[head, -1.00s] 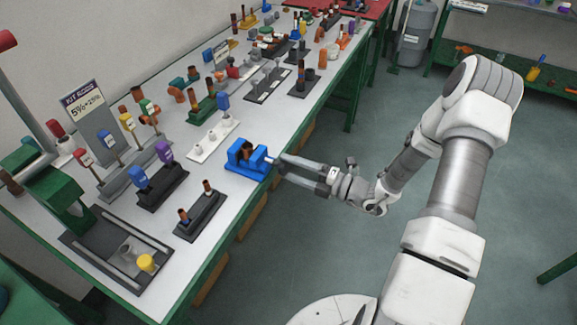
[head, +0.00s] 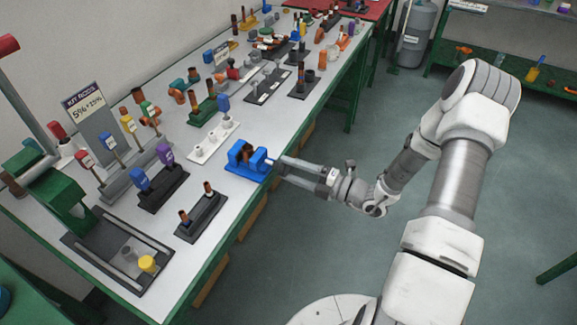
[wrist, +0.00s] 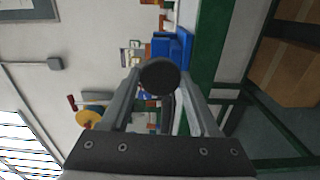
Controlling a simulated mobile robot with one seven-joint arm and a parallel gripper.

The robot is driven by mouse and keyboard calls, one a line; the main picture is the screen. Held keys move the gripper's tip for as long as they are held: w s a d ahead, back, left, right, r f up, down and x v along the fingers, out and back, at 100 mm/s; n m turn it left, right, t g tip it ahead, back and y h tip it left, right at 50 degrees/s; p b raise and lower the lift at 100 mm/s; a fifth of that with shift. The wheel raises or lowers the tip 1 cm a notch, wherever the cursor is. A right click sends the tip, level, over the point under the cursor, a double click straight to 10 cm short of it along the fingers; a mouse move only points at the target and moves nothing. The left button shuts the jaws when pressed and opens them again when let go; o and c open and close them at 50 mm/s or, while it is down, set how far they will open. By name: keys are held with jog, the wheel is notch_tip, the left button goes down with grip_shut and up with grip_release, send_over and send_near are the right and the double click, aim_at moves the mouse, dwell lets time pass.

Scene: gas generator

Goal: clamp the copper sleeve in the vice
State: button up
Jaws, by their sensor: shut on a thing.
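The blue vice (head: 246,168) stands at the near edge of the white-topped bench, and its blue body also shows in the wrist view (wrist: 181,46). The copper sleeve (head: 247,152) shows as a small brown, partly dark piece between the vice's jaws. Whether both jaws touch it is too small to tell. My gripper (head: 275,170) is at the vice's right end, over the bench edge. In the wrist view my gripper (wrist: 160,90) has its fingers on either side of a dark round knob (wrist: 160,76), apparently the vice's handle, and is shut on it.
Dark stands with upright pieces (head: 202,217) and a white holder (head: 213,142) stand close to the vice. A dark tray (head: 120,262) with a yellow piece lies at the near end. A green press (head: 50,185) is at left.

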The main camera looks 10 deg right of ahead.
jog(key=shift+m+p, duration=2.35)
jog(key=shift+m, duration=0.15)
jog(key=o, duration=1.4)
jog(key=n, duration=0.5)
jog(key=shift+n+b, duration=0.3)
jog(key=shift+b, duration=0.05)
jog(key=shift+c, duration=0.4)
jog(key=c, duration=1.3)
